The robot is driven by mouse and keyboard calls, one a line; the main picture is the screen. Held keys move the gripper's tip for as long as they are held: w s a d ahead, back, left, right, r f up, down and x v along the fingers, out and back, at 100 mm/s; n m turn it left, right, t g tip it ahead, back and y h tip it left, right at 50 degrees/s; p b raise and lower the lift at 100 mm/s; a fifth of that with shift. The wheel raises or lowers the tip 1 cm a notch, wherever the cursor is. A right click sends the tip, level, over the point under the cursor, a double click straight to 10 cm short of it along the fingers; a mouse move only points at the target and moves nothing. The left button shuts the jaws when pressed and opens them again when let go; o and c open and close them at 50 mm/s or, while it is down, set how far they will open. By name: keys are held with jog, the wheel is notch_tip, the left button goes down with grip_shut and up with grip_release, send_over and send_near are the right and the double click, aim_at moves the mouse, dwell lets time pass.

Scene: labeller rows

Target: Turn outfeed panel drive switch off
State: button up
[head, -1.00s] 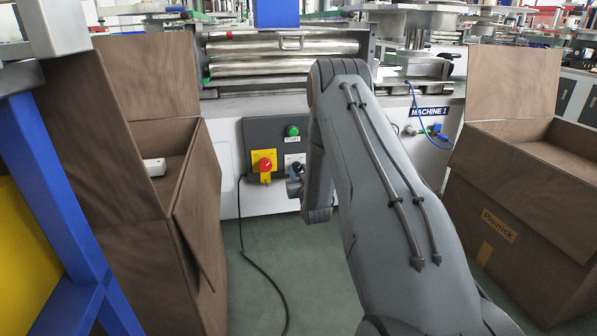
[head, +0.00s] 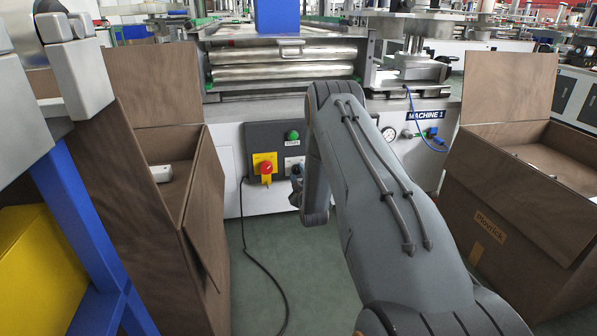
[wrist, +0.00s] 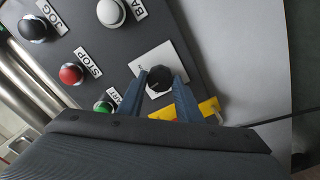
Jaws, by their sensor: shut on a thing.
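A black rotary switch knob (wrist: 159,78) sits on a white square plate on the dark panel (wrist: 215,45) in the wrist view. My gripper (wrist: 158,88) is shut on this knob, one finger on each side. The knob's markings are mostly hidden by the fingers. In the head view, the grey panel (head: 256,140) is on the machine's front, and its white switch plate (head: 293,162) shows beside my gripper (head: 296,181), which is partly hidden by my arm.
A red emergency knob (head: 266,168) on yellow and a green START button (head: 293,135) are close by. STOP (wrist: 71,73) and JOG (wrist: 33,28) buttons show in the wrist view. Open cardboard boxes stand left (head: 200,215) and right (head: 515,215). A black cable (head: 262,270) lies on the floor.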

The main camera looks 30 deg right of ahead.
jog(key=n+p, duration=0.1)
jog(key=n, duration=0.2)
jog(key=shift+n+p, duration=0.3)
jog(key=shift+n, duration=0.1)
jog(key=shift+n+p, duration=0.65)
jog(key=shift+n, duration=1.15)
jog(key=shift+f, duration=0.1)
jog(key=o, duration=1)
jog(key=shift+o, duration=0.2)
jog(key=p+v, duration=0.2)
jog(key=v, duration=0.5)
jog(key=shift+s+p, duration=0.4)
jog(key=shift+a, duration=0.1)
